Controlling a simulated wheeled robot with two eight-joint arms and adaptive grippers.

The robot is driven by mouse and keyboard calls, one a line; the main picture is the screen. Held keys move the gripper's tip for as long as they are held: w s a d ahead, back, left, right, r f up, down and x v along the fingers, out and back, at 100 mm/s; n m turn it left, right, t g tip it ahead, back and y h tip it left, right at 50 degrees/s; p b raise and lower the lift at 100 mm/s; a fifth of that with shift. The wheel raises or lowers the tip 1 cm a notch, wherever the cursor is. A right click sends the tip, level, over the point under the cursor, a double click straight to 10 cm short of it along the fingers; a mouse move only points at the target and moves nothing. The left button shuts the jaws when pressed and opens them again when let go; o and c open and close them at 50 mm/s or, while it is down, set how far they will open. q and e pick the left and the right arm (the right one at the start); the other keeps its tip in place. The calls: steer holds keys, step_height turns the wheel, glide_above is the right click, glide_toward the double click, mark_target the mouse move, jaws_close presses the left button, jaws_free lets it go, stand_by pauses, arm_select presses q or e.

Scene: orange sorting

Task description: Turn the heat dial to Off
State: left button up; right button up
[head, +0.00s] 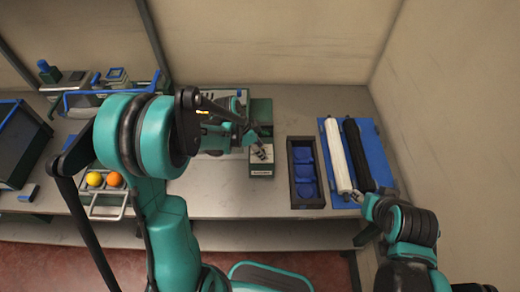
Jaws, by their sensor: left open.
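My left arm reaches across the middle of the head view, and its open gripper (262,153) is at a small grey and green unit (261,172) with a white label on its front. The fingers are just above or at the top of this unit. I cannot tell whether they touch it. The heat dial cannot be made out; the gripper covers that spot, and the label is too small to read. My right gripper (366,207) is at the bench's front edge on the right, partly seen; its jaws are unclear.
A dark tray with blue compartments (292,193) stands right of the unit. A blue board (375,142) with a white roller and a black roller lies further right. An orange and a yellow ball sit in a tray (103,212) at left, near a dark bin (15,150). Walls close the back and right.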

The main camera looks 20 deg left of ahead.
arm_select(q)
jaws_close()
